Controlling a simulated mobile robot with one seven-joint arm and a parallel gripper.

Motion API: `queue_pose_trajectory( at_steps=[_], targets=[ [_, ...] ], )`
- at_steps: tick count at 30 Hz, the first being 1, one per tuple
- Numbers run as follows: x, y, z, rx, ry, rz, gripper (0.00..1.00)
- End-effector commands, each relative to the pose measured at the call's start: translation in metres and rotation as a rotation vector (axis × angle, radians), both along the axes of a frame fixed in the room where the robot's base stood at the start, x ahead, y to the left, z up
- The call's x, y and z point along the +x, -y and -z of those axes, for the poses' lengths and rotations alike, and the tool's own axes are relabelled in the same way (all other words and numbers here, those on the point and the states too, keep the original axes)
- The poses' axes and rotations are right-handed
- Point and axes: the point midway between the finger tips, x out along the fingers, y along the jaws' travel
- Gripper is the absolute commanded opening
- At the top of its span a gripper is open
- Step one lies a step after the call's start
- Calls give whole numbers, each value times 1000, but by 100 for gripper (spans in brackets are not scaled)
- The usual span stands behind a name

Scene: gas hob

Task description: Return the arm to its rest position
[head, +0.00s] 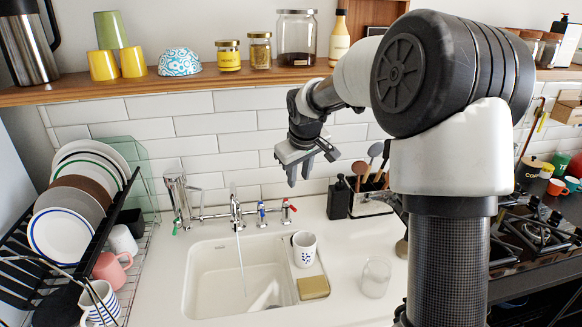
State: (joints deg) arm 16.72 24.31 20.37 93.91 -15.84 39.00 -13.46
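My arm stands at the right of centre in the head view and reaches left over the counter. Its bulky shoulder and upper links cover part of the shelf, wall and counter. My gripper (300,178) hangs in front of the white tiled wall, below the shelf and above the back of the counter, with its fingers pointing down. The fingers look apart, with nothing between them. It is up and to the right of the tap (236,209), touching nothing that I can see.
A wooden shelf (190,86) with jars, cups and a bowl runs above. Water runs into the sink (212,287). A dish rack (105,240) stands left. Near the gripper are a dark soap bottle (338,200) and utensils. The gas hob (535,235) lies right.

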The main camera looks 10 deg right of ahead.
Motion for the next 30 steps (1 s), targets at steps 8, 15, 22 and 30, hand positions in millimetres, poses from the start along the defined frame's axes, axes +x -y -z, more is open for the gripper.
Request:
queue_pose_trajectory(
  at_steps=[8,15,22,30],
  targets=[
    [-86,-7,-98,-32,18,77,27],
    [-215,-8,-173,17,44,219,27],
    [-317,-12,-193,137,62,326,27],
    [-358,-17,-186,213,62,366,27]
  ],
)
